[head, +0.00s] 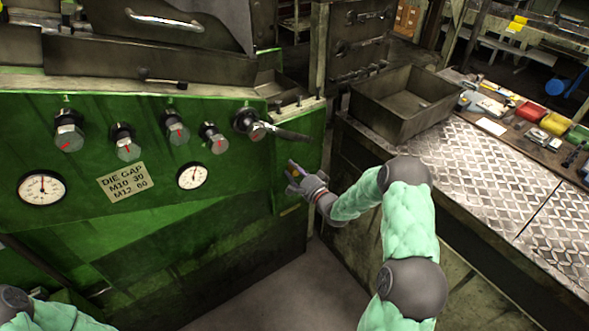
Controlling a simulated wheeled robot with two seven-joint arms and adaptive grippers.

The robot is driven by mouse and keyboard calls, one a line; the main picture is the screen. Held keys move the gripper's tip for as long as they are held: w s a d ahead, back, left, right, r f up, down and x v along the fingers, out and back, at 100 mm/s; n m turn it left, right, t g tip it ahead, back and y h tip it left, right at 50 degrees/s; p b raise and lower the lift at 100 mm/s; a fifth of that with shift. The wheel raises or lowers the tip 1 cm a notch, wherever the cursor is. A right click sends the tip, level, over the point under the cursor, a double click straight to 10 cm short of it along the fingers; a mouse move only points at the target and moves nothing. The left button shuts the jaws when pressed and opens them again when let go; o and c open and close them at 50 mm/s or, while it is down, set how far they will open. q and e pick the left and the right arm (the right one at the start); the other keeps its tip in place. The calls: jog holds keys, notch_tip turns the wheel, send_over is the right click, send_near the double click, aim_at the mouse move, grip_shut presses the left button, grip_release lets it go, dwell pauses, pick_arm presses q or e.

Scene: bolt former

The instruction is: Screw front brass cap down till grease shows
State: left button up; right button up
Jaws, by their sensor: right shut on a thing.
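My right gripper (293,174) is at the right end of the green machine's front panel, low and below the black-handled lever. It is shut on a small brass-coloured thing, which looks like the front brass cap; the fingers hide most of it. I cannot make out its thread or any grease at this size. My left gripper is out of view; only part of my left arm shows at the bottom left corner.
The green machine (150,225) carries several knobs, a lever (285,133), a left gauge (40,187), a right gauge (193,176) and a die gap label (124,182). A metal bin (405,125) stands on a bench (480,170) to the right. Floor between them is clear.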

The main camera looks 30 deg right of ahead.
jog(key=shift+w+d+r+m+p, duration=0.1)
jog(key=shift+d+r+m+p, duration=0.15)
jog(key=shift+m, duration=0.55)
jog(key=shift+w+d+r+m+p, duration=0.1)
jog(key=shift+d+r+m+p, duration=0.1)
jog(key=shift+m, duration=0.6)
jog(key=shift+s+f, duration=0.1)
jog(key=o, duration=1.1)
jog(key=shift+d, duration=0.1)
jog(key=shift+o, duration=0.3)
jog(key=shift+f, duration=0.25)
jog(key=shift+s+a+f, duration=0.1)
jog(key=shift+a, duration=0.15)
jog(key=s+d, duration=0.1)
jog(key=s, duration=1.1)
